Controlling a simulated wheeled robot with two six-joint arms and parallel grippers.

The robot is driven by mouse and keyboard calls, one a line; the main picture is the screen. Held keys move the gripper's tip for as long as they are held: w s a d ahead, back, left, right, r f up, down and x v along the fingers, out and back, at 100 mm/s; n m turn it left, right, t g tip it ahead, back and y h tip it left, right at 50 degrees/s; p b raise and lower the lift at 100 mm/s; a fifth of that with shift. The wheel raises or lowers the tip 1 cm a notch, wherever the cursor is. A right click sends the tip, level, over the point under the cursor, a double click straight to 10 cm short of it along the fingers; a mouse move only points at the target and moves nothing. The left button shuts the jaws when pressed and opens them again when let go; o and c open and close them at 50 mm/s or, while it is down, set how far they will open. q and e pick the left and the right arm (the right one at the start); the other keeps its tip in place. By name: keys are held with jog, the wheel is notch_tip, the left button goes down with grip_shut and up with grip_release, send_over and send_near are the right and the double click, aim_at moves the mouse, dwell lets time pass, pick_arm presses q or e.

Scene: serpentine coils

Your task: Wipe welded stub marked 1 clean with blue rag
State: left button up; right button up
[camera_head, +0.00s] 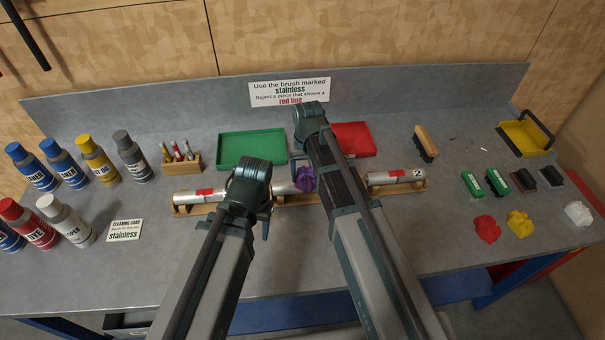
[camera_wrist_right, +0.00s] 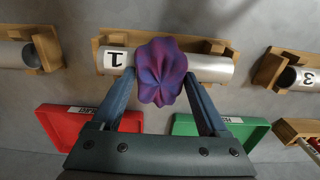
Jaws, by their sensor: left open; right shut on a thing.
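The welded stub marked 1 (camera_wrist_right: 208,68) is a silver cylinder lying in a wooden cradle (camera_wrist_right: 92,52); its label faces the right wrist camera. In the head view, stub 1 (camera_head: 284,188) is partly hidden by my arms. The rag (camera_wrist_right: 160,72), crumpled and blue-purple, is held between the fingers of my right gripper (camera_wrist_right: 160,88). It overlaps the middle of stub 1 in the wrist view; contact cannot be told for certain. The rag also shows in the head view (camera_head: 305,180). My left gripper (camera_head: 266,212) is open and empty, near the left end of stub 1.
Stub 2 (camera_head: 395,177) lies to the right, stub 3 (camera_wrist_right: 298,78) on the other side. A green tray (camera_head: 252,136) and red tray (camera_head: 356,126) sit behind. Red (camera_head: 487,230), yellow (camera_head: 519,223) and white (camera_head: 578,213) rags lie right. Several bottles (camera_head: 62,163) stand left.

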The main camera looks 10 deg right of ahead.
jog(key=shift+d, duration=0.15)
jog(key=shift+d+f, duration=0.1)
jog(key=shift+d, duration=0.45)
jog(key=shift+d, duration=0.1)
jog(key=shift+d, duration=1)
jog(key=shift+a, duration=0.2)
jog(key=shift+a, duration=0.95)
